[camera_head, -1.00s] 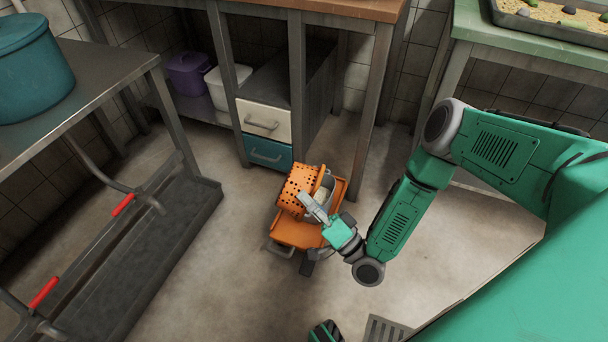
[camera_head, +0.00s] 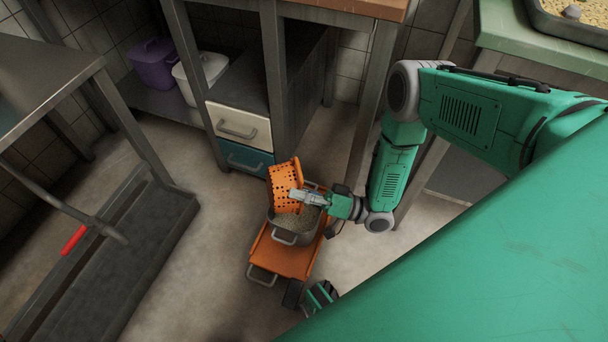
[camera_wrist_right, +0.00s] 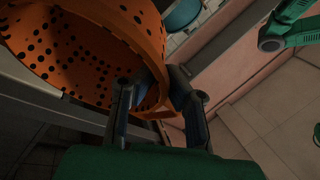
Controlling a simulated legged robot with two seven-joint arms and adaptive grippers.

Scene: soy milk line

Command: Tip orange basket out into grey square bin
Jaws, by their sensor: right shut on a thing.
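The orange perforated basket (camera_head: 283,181) is tilted over the back left part of the grey bin (camera_head: 284,237). The bin stands on an orange cart (camera_head: 276,257) and holds pale, grainy stuff. My right gripper (camera_head: 300,197) is shut on the basket's rim side, above the bin. In the right wrist view, the basket (camera_wrist_right: 78,48) fills the upper left, and the right gripper's fingers (camera_wrist_right: 158,100) straddle its rim. I cannot tell whether anything is left inside the basket, or whether it touches the bin.
A counter with a white drawer (camera_head: 238,124) and a teal drawer (camera_head: 246,158) stands right behind the basket. A metal table with a low grey platform (camera_head: 150,250) is at left. Open floor lies between platform and cart.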

